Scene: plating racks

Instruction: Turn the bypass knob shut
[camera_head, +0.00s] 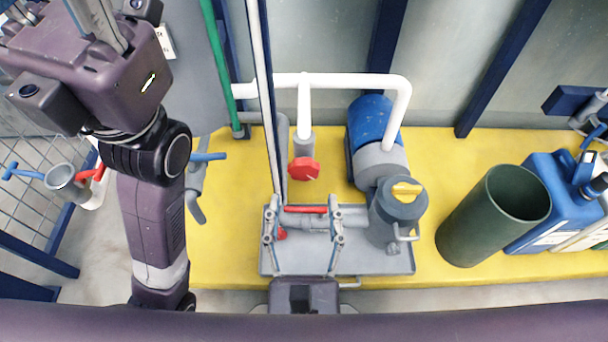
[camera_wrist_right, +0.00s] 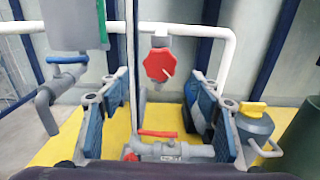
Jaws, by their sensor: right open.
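The red bypass knob (camera_head: 304,170) has several flat sides and a white mark on its face. It sits on a grey valve body under a white pipe. In the right wrist view the knob (camera_wrist_right: 158,65) faces me near the top centre. My right gripper (camera_head: 303,210) is open and empty, its two fingers apart on the near side of the knob. In the wrist view the open fingers (camera_wrist_right: 160,82) stand left and right below the knob, not touching it. My left arm's end (camera_head: 95,20) is at the upper left, cut by the frame edge, so its jaw state is unclear.
A red lever (camera_head: 305,209) on a grey pipe lies between the right fingers. A thin pale post (camera_head: 264,70) rises just left of the knob. A pump with a blue motor (camera_head: 371,115) and a dark green bin (camera_head: 480,230) stand to the right.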

